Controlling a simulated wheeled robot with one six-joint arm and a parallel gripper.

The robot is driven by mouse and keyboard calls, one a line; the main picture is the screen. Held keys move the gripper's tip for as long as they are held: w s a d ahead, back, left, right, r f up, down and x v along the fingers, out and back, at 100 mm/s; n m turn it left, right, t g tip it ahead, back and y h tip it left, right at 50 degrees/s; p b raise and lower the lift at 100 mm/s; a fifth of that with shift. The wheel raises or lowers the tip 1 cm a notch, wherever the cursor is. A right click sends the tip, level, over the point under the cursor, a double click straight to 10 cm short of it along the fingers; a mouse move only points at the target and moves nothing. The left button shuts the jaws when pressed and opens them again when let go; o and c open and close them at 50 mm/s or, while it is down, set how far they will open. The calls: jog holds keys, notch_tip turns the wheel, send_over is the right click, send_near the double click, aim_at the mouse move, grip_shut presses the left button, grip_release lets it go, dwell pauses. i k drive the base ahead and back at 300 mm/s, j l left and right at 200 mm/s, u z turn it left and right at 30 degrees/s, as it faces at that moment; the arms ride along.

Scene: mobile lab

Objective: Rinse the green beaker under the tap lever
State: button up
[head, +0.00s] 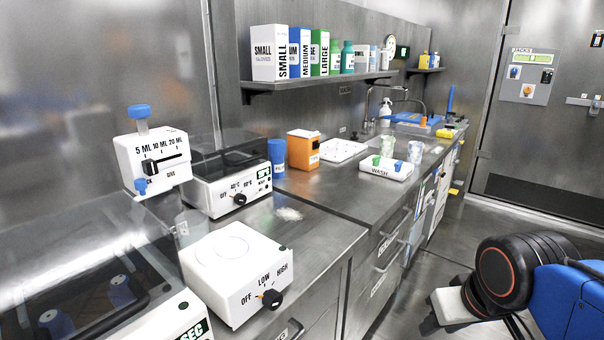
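The tap (408,92) is a curved metal spout over the sink area at the far end of the counter; its lever is too small to make out. Two clear, speckled glass vessels (388,146) (415,152) stand near the sink, behind a white block marked WASH (386,170) with green and blue patches on top. I cannot tell whether either vessel is the green beaker. My arm shows at the lower right, over the floor and apart from the counter.
A hotplate (235,265), a dispenser (150,160), an orange box (303,150) and a white rack (342,150) stand on the counter. A shelf (330,82) with boxes and bottles hangs above. A spray bottle (385,110) is by the tap. The aisle floor (460,235) is clear.

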aim_at(372, 119)
jog(key=i+l+u, duration=0.35)
jog(key=l, duration=0.25)
jog(key=i+l+u, duration=0.2)
jog(key=l, duration=0.15)
jog(key=l+u, duration=0.15)
jog(key=l, duration=0.2)
jog(key=i+l, duration=0.15)
jog(key=l, duration=0.3)
jog(key=i+l+u, duration=0.1)
jog(key=l, duration=0.35)
jog(key=i+l, duration=0.15)
jog(key=l, duration=0.3)
jog(key=i+l+u, duration=0.1)
jog(key=l, duration=0.35)
jog(key=i+l, duration=0.1)
jog(key=l, duration=0.4)
jog(key=i+u, duration=0.05)
